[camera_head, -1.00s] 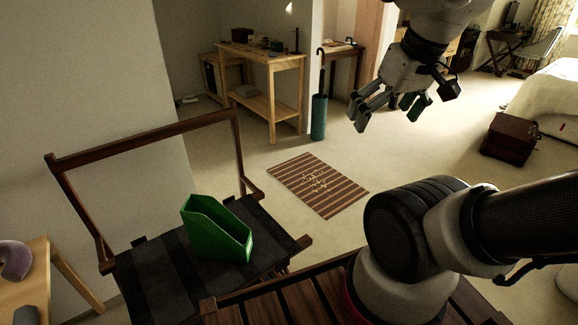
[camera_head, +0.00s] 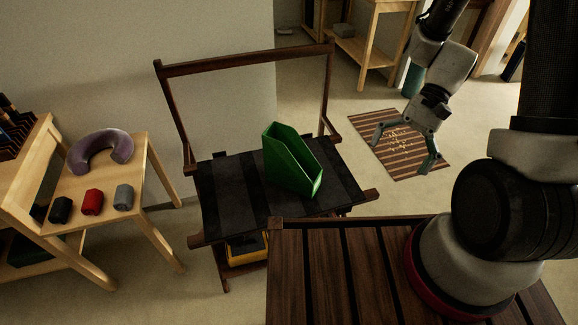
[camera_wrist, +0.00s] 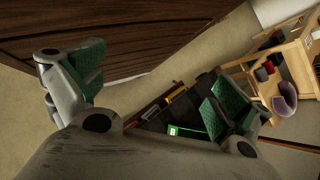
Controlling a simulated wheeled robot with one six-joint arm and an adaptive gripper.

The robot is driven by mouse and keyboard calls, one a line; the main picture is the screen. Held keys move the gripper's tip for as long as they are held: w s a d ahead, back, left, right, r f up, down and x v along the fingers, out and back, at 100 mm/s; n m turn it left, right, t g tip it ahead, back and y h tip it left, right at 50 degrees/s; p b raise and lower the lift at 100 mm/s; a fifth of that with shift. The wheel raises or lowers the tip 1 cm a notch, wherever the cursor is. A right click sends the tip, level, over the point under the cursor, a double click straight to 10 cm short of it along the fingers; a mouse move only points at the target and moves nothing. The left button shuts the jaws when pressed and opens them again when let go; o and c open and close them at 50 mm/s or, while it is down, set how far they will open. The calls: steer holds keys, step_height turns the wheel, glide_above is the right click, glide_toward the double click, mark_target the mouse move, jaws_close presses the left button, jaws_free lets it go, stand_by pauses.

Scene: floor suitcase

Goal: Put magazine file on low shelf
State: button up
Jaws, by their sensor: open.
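The green magazine file (camera_head: 291,163) stands on the dark strap seat of a wooden luggage rack (camera_head: 226,203) in the head view. In the wrist view only a strip of the file (camera_wrist: 186,132) shows, partly hidden by a finger. My gripper (camera_head: 407,152) is open and empty, to the right of the file and apart from it, above the striped mat. In the wrist view its two green-padded fingers (camera_wrist: 158,90) are spread wide. Below the rack's seat is a lower level (camera_head: 243,265) with a yellow and black item on it.
A light wood stand (camera_head: 158,170) at left holds a purple neck pillow (camera_head: 101,150) and black, red and grey rolls. A striped mat (camera_head: 377,130) lies on the floor. A wooden table with a lower shelf (camera_head: 364,60) stands at the back. Open carpet lies between.

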steer(key=w+a+f+m+y, duration=0.3)
steer(key=a+f+m+y, duration=0.4)
steer(key=a+f, duration=0.4)
steer(key=m+t+y, duration=0.3)
steer(key=m+t, duration=0.8)
steer(key=t, duration=0.4)
glide_toward(290, 142)
step_height(290, 142, up, 4)
steer(key=s+a, duration=0.2)
steer(key=s, duration=0.1)
steer(key=x, duration=0.7)
steer(key=shift+a+f, duration=0.1)
steer(key=shift+a, duration=0.3)
steer(key=c, duration=1.7)
